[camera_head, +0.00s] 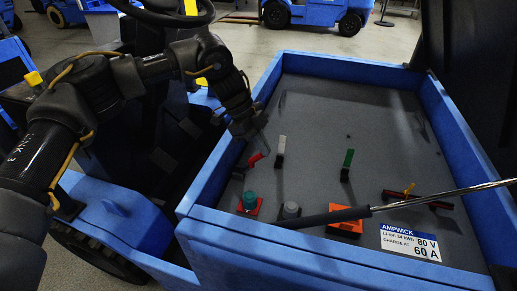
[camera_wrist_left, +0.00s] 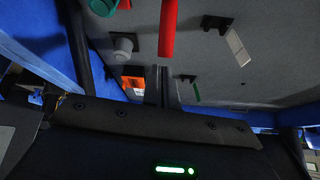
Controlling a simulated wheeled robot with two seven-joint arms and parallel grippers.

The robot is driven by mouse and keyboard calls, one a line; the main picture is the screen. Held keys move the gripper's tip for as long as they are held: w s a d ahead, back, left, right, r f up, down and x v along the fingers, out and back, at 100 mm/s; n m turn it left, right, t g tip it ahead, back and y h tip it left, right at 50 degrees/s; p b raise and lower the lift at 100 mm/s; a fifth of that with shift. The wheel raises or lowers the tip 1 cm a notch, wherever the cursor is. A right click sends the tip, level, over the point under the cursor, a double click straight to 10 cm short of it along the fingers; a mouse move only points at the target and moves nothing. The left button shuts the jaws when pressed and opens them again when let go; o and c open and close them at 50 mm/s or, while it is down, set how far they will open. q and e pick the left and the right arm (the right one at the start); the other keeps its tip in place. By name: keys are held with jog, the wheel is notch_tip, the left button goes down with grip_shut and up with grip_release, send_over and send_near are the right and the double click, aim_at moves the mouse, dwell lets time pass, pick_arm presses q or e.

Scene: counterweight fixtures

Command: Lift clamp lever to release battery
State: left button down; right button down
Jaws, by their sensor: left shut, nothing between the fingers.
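The battery's dark grey top (camera_head: 315,110) lies inside a blue-walled bay. It carries several small levers. A red lever (camera_head: 255,160) sits near the left wall, tilted up to the right; it also shows in the left wrist view (camera_wrist_left: 168,28). A white-tipped lever (camera_head: 282,145) and a green-tipped lever (camera_head: 348,158) stand to its right. My left gripper (camera_head: 262,143) is shut and empty, pointing down just above and right of the red lever. In the left wrist view its fingers (camera_wrist_left: 160,78) appear close to the red lever's end; I cannot tell whether they touch. My right gripper is not in view.
A green knob (camera_head: 249,198), a grey knob (camera_head: 291,210) and an orange block (camera_head: 346,224) stand near the front wall. A red bar with a yellow piece (camera_head: 418,199) is at right. A strut (camera_head: 430,198) crosses the front. The top's far part is clear.

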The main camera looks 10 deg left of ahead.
pick_arm(q)
jog(key=shift+a+r, duration=0.3)
jog(key=shift+a, duration=0.25)
jog(key=shift+w+a+r+g+h+p, duration=0.1)
jog(key=shift+a+h+p, duration=0.05)
jog(key=shift+a+h, duration=0.4)
jog(key=shift+w+a+r+g+h+p, duration=0.15)
jog(key=shift+a+h, duration=0.25)
jog(key=shift+a, duration=0.25)
jog(key=shift+w+a+r+g+h+p, duration=0.1)
jog(key=shift+a+h+p, duration=0.05)
jog(key=shift+a+h, duration=0.4)
jog(key=shift+s+a, duration=0.1)
jog(key=shift+a, duration=0.05)
